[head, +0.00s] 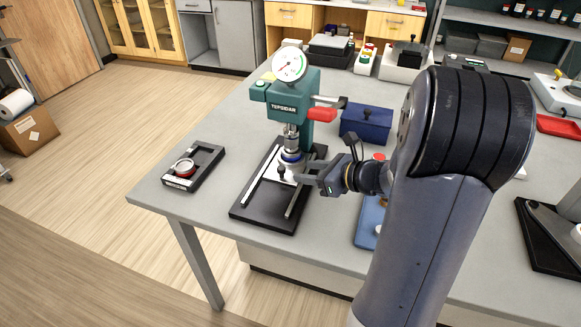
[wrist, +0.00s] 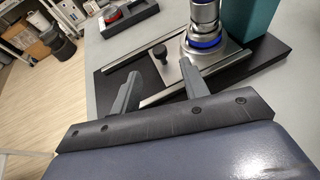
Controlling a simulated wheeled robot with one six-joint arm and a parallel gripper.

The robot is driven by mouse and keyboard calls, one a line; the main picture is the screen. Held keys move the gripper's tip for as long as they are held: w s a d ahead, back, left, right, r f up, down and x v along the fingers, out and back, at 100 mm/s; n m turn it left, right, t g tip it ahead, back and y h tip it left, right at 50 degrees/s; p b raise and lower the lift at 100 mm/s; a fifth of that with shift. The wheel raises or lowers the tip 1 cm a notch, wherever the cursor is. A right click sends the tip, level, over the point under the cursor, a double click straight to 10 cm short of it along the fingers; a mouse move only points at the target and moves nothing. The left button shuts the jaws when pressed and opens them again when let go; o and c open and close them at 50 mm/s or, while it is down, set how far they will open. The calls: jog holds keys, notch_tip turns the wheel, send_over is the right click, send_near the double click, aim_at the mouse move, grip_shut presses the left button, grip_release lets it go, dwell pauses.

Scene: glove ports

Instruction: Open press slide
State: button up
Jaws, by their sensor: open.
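The teal press (head: 292,97) stands on the grey bench with a round dial on top and a red-ended lever at its right. Its black base (head: 263,214) carries two metal rails. The metal slide plate (wrist: 175,72) lies between the rails, under the ram with its blue ring (head: 291,156). A black knob (head: 281,171) stands up from the slide's front part; it also shows in the wrist view (wrist: 160,53). My gripper (head: 299,174) is open and empty, low at the right of the knob. In the wrist view the knob appears just beyond the gap between my fingertips (wrist: 164,76), apart from both.
A black tray with a red-and-white round item (head: 184,167) sits left of the press. A dark blue box (head: 367,124) stands behind right. A blue mat (head: 368,222) lies right of the base, partly behind my arm. The bench's left front corner is bare.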

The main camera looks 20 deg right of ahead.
aim_at(290, 181)
jog(key=x, duration=0.6)
jog(key=shift+w+a+f, duration=0.15)
jog(key=shift+a, duration=0.05)
grip_shut()
dwell(0.4)
